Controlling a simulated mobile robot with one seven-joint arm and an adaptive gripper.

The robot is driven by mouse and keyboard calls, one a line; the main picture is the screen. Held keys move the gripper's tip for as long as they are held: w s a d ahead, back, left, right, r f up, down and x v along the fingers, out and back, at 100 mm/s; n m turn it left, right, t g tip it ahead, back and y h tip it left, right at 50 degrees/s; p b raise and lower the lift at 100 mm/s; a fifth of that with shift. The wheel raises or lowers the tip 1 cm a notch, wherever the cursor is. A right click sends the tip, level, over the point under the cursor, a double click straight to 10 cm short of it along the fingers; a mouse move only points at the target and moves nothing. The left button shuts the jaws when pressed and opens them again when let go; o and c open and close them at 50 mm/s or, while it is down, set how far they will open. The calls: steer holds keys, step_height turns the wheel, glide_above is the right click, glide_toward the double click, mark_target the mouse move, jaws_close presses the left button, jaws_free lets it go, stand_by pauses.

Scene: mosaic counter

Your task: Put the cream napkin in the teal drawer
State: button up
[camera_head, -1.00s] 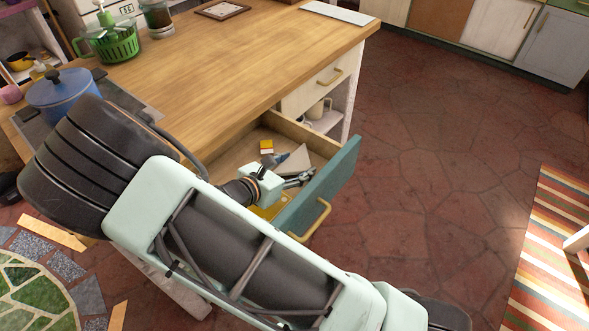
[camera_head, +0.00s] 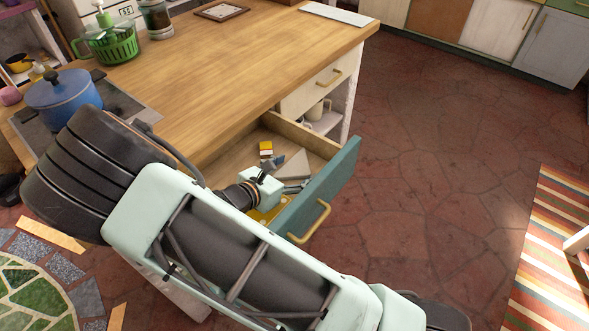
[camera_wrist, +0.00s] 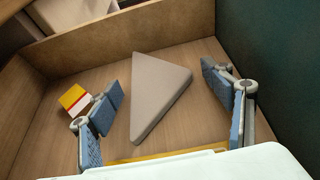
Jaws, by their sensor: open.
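The cream napkin, a folded triangle (camera_wrist: 158,92), appears to lie flat on the floor of the open teal drawer; it also shows in the head view (camera_head: 293,167). The teal drawer (camera_head: 330,188) is pulled out from the counter, with a brass handle on its front. Its wooden inside shows in the wrist view (camera_wrist: 120,37). My gripper (camera_wrist: 163,88) is inside the drawer, open, with one blue-padded finger on each side of the napkin and visible gaps between. In the head view my gripper (camera_head: 292,187) is partly hidden by my own arm.
A small yellow, red and white box (camera_wrist: 74,100) lies in the drawer left of my gripper. A yellow item (camera_wrist: 165,155) lies partly hidden below the napkin in the wrist view. The wooden countertop (camera_head: 210,85) overhangs the drawer's back. Open stone floor (camera_head: 420,170) lies to the right.

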steer(key=p+v, duration=0.1)
steer(key=v, duration=1.1)
steer(key=shift+r, duration=0.1)
